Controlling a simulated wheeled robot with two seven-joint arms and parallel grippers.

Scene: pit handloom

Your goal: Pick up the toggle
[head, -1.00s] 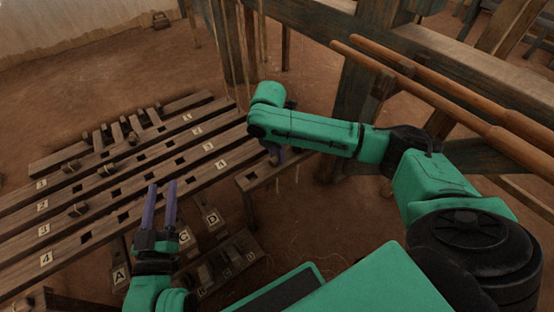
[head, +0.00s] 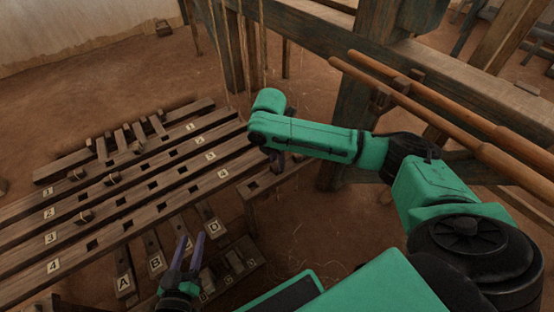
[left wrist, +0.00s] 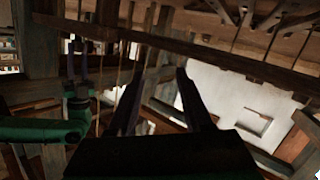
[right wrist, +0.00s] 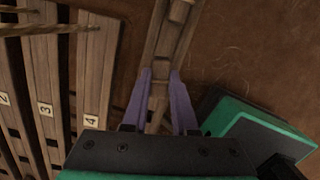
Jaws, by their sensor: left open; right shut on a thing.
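My right gripper (head: 277,166) is low over a slotted wooden rail (head: 252,188), beside the right ends of the numbered bars. In the right wrist view its purple fingers (right wrist: 158,78) are shut on a small wooden piece (right wrist: 159,91), apparently the toggle. The fingers and my arm hide much of it, and I cannot tell whether it is clear of the rail. My left gripper (head: 189,246) is open and empty above the lettered treadles; its fingers also show in the left wrist view (left wrist: 155,85).
Long numbered bars (head: 120,215) with slots fill the left. Small wooden pieces (head: 84,216) sit on some of them. Lettered treadles (head: 124,284) lie below. Cords (head: 243,60) hang behind my right forearm. Loom beams and two round poles (head: 440,95) stand at right.

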